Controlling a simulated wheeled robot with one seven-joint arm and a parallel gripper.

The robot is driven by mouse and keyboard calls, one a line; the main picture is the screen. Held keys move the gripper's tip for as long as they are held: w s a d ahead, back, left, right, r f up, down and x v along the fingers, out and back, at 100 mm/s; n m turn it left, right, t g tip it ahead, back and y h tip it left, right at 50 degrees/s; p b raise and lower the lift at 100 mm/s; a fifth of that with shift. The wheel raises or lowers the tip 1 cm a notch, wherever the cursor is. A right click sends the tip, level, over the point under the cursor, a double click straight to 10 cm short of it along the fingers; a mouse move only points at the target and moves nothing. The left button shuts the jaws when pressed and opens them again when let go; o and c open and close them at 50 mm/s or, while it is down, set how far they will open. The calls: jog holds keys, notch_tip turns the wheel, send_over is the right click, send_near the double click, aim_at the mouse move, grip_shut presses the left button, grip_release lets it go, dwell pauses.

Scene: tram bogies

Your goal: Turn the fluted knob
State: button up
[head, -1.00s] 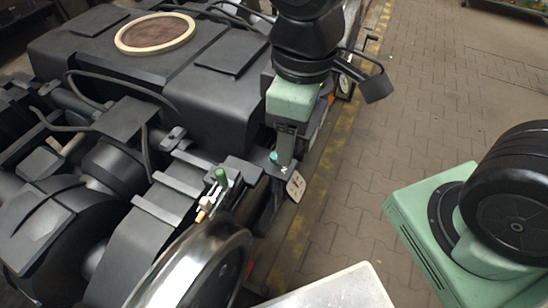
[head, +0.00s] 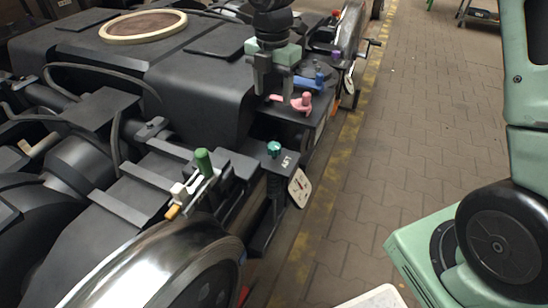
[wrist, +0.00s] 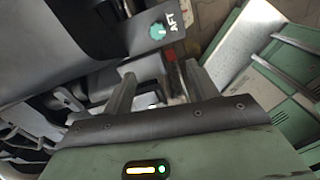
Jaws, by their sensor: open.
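The fluted knob looks to be the small teal round knob (head: 274,149) on a dark bracket at the side of the bogie, beside a label reading AFT. In the wrist view the teal knob (wrist: 157,32) shows beyond the fingers, near the top, with a pale mark on its face. My gripper (head: 273,92) is open, pointing down, and appears above and behind the knob in the head view, apart from it. In the wrist view its two fingers (wrist: 163,78) are spread with no object visibly held between them.
A green-handled lever (head: 204,162) stands left of the knob. A pink knob (head: 303,102) and blue valve (head: 310,82) sit close to my gripper. A white dial plate (head: 299,188) hangs below right. A shiny wheel (head: 150,265) is in front. Paved floor (head: 430,120) is clear to the right.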

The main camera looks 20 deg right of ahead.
aim_at(274, 146)
jog(key=shift+n, duration=0.3)
jog(key=f+b, duration=0.2)
jog(key=f, duration=0.4)
jog(key=f+b, duration=0.2)
jog(key=f, duration=0.4)
jog(key=w+f+b, duration=0.1)
jog(key=f+b, duration=0.1)
jog(key=f, duration=0.4)
jog(key=shift+d+f, duration=0.2)
jog(key=shift+d, duration=0.15)
jog(key=c, duration=1)
